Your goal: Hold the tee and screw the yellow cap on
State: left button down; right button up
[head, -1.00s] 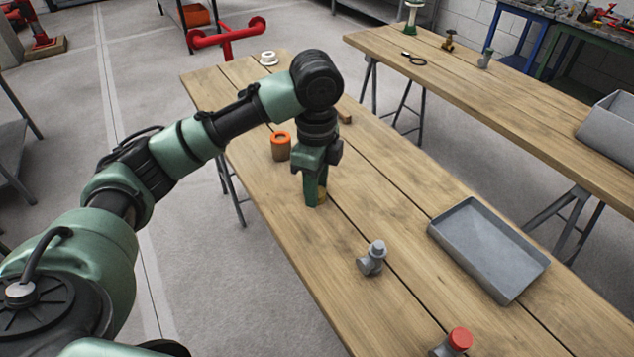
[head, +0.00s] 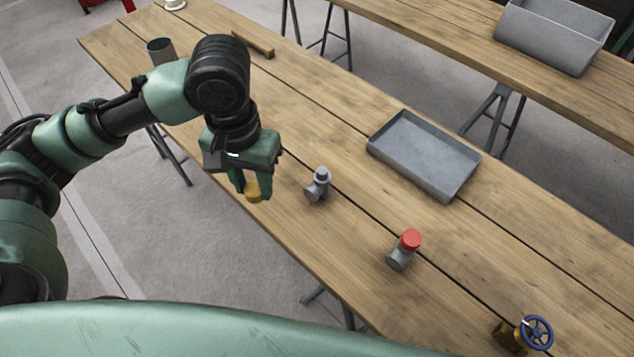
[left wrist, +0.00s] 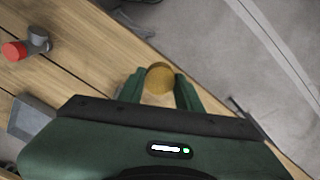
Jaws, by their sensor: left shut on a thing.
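My left gripper (head: 251,188) is shut on the yellow cap (head: 254,194) and holds it near the table's front edge, left of the bare grey tee. In the left wrist view the cap (left wrist: 160,74) shows between the fingertips. The bare grey tee (head: 318,186) stands on the wooden table, apart from the cap, with a grey knob-like top. A second grey fitting (head: 398,260) with a red cap (head: 410,239) stands further right. The red cap (left wrist: 14,51) also shows in the left wrist view. My right gripper is out of view.
A shallow grey tray (head: 424,155) lies behind the tees. A valve with a blue handwheel (head: 536,332) is at lower right. A dark cup (head: 160,50) and a wooden strip (head: 253,44) are at the far left end. The table (head: 345,250) is clear between these.

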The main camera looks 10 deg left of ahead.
aim_at(320, 189)
jog(key=i+j, duration=0.1)
jog(key=j, duration=1.15)
jog(key=i+j, duration=0.15)
jog(key=j, duration=0.45)
jog(key=z, duration=1.6)
